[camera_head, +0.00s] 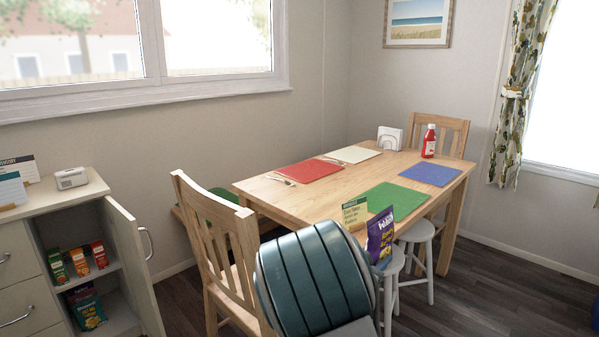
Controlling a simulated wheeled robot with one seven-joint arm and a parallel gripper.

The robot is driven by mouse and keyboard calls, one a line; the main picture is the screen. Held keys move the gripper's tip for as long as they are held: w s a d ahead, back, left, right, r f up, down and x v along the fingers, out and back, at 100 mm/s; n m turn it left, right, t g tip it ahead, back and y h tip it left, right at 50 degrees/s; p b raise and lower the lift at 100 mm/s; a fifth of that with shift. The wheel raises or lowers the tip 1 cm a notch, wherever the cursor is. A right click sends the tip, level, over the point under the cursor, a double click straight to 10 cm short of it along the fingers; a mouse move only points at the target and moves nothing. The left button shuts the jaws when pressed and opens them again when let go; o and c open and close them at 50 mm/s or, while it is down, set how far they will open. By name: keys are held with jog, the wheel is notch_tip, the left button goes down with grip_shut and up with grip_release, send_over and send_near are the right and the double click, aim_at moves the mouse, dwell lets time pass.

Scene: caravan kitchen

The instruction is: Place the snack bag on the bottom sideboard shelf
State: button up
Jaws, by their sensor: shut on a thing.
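Small cartons (78,262) stand on the upper shelf. A wooden chair (222,245) stands between the sideboard and the table (300,204). A card (353,213) stands near the bag; white stools (419,236) are at the right. Dark floor shows between door and chair.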

jog(key=s+a+f+m+g+h, duration=0.1)
jog(key=s+a+f, duration=0.1)
jog(key=s+f, duration=0.35)
jog(key=s+a+f, duration=0.2)
jog(key=f, duration=0.6)
notch_tip(320, 180, up, 28)
jog(key=w+n+t+y+p, duration=0.1)
jog(key=n+t+y+p, duration=0.4)
jog(key=p, duration=1.9)
jog(key=n+y, duration=0.1)
jog(key=y, duration=0.2)
jog(key=shift+w+y, duration=0.3)
jog(key=shift+w, duration=0.1)
jog(key=shift+d, duration=0.1)
jog(key=shift+a+n, duration=0.2)
jog(key=shift+n, duration=0.1)
